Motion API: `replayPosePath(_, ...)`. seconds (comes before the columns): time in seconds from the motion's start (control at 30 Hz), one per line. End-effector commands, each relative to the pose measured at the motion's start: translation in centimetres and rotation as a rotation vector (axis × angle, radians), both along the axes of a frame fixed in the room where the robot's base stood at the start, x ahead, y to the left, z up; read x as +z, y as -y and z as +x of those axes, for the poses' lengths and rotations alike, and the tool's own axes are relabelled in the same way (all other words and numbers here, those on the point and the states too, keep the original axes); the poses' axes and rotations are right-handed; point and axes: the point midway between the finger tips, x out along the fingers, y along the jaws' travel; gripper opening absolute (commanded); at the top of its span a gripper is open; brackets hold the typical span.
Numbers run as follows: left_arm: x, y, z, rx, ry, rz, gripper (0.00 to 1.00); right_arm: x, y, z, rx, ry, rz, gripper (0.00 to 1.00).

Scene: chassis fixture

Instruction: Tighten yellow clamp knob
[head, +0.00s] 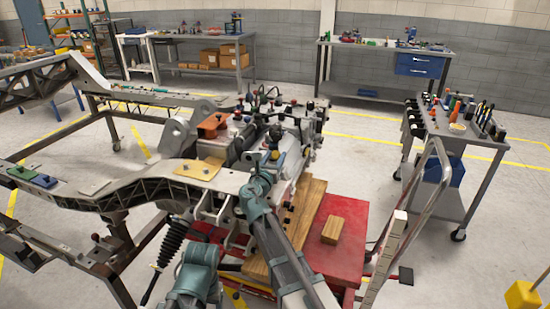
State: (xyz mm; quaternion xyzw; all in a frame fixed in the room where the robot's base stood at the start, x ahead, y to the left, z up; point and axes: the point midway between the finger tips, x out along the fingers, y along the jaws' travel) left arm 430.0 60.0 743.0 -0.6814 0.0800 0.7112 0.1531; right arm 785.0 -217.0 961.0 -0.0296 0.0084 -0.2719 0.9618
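The chassis fixture (140,187) is a pale metal frame with black trusses, with a cluster of grey machinery at its right end. A flat yellow-tan plate (199,169) lies on the frame beside an orange block (212,125). My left gripper does not show.
A red cart (342,246) with wooden boards (307,205) and a small wood block (331,230) stands under the machinery. A tool trolley (447,128) is at the right. A yellow object (522,295) shows at bottom right. Floor between the cart and back benches is clear.

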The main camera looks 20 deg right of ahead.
Motion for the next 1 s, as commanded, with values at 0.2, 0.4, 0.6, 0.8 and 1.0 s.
replayPosePath(0.2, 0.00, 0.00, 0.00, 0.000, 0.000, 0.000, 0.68, 0.00, -0.02, -0.01, 0.000, 0.000, 0.000, 0.08)
replayPosePath(0.4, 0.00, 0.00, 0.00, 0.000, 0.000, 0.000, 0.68, 0.00, -0.03, -0.01, 0.000, 0.000, 0.000, 0.00)
replayPosePath(0.6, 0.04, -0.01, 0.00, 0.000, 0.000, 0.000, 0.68, 0.04, -0.11, 0.07, -0.017, 0.013, 0.020, 0.00)
replayPosePath(0.8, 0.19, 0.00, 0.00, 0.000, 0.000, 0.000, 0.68, 0.15, -0.25, 0.27, -0.078, 0.062, 0.095, 0.00)
replayPosePath(1.0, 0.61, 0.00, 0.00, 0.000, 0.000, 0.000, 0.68, 0.29, -0.42, 0.47, -0.179, 0.141, 0.215, 0.00)
